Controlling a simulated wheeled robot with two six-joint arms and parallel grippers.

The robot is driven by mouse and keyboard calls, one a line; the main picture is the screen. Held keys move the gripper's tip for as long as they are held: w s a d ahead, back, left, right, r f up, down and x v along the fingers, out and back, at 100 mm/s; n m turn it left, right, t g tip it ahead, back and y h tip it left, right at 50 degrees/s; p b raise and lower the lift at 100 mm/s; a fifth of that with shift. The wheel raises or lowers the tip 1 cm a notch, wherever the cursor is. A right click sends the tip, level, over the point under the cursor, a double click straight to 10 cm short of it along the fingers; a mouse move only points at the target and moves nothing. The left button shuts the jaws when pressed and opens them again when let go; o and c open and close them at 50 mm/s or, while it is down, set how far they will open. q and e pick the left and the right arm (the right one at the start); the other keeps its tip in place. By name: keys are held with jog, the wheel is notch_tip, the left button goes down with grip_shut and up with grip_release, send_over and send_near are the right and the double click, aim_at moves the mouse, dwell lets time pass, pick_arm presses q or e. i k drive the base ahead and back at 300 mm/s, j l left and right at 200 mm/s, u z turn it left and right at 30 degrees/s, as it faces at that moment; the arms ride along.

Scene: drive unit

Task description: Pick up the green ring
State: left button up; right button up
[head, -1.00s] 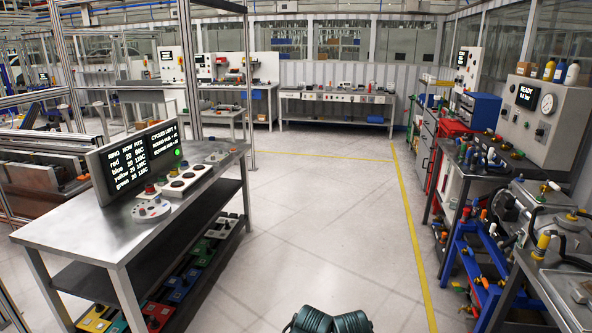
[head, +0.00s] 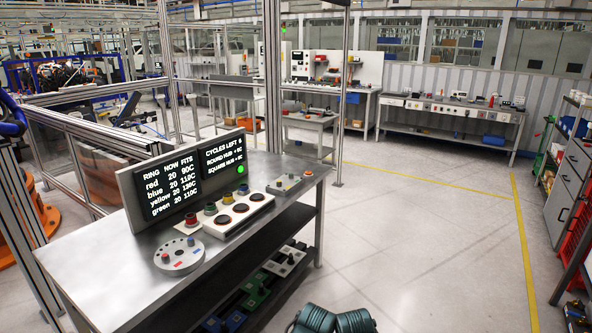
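A small green piece (head: 210,208), which looks like the green ring, stands on the steel workbench (head: 95,258) in front of the black display. It is in a short row between a red piece (head: 190,218) and a yellow piece (head: 227,197). It is too small to tell its exact shape or what it sits on. Neither of my grippers shows in the head view.
The display (head: 165,185) lists ring colours and temperatures, with a green light. A white block (head: 238,216) with several dark round wells, a round grey plate (head: 176,257) and a grey block (head: 290,184) share the bench. The floor right of it is clear.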

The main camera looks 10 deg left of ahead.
aim_at(211, 208)
jog(key=i+u, duration=0.25)
jog(key=i, duration=1.7)
jog(key=i+l+u, duration=0.1)
jog(key=i+u, duration=0.25)
jog(key=i, duration=0.1)
